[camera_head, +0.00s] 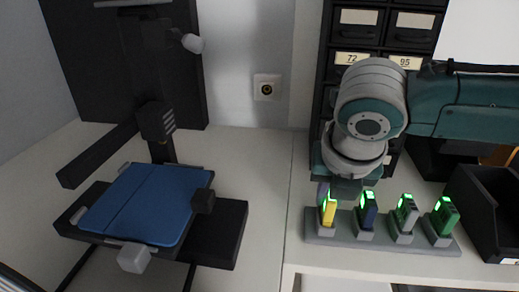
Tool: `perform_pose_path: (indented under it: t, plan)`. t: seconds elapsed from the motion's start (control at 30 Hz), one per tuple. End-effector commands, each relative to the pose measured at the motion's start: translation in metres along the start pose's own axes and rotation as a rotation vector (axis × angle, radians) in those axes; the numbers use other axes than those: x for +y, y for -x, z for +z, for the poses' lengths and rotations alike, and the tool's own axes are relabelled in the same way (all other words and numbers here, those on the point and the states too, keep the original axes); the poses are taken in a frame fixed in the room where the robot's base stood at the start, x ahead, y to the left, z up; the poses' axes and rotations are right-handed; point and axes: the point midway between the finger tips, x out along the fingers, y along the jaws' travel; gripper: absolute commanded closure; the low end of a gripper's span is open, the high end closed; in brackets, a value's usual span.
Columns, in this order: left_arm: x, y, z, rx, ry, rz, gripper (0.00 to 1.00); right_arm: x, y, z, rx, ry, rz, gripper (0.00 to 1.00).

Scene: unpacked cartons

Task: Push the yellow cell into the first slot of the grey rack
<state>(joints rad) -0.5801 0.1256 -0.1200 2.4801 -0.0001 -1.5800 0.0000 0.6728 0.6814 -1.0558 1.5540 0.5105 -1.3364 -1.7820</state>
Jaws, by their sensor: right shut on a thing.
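The grey rack (382,241) stands on the white surface at the lower right, with several slots in a row. The yellow cell (328,212) is upright at the rack's leftmost slot, its top glowing green; its lower end is hidden, so I cannot tell how deep it sits. My right gripper (335,192) reaches down from above, right at the top of the yellow cell, and is shut on it; the fingers are partly hidden. My left gripper is not in view.
A black bin (485,215) is at the right, drawers (410,30) behind. A 3D printer with a blue bed (145,205) stands left.

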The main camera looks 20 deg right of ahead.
Motion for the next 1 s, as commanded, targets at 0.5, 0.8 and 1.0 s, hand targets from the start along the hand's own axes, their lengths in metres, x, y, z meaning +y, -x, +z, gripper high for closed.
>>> perform_pose_path:
  t: [0.5, 0.8, 1.0]
  plan:
    - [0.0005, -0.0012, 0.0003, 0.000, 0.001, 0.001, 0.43, -0.0001, -0.0027, -0.0012, 0.000, 0.000, 0.000, 0.65]
    - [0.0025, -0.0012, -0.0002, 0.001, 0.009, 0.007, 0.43, -0.0002, -0.0027, -0.0011, 0.000, 0.000, 0.000, 0.46]
    - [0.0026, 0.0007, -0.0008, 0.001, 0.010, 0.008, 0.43, 0.0002, 0.0028, -0.0007, 0.000, 0.001, 0.001, 0.46]
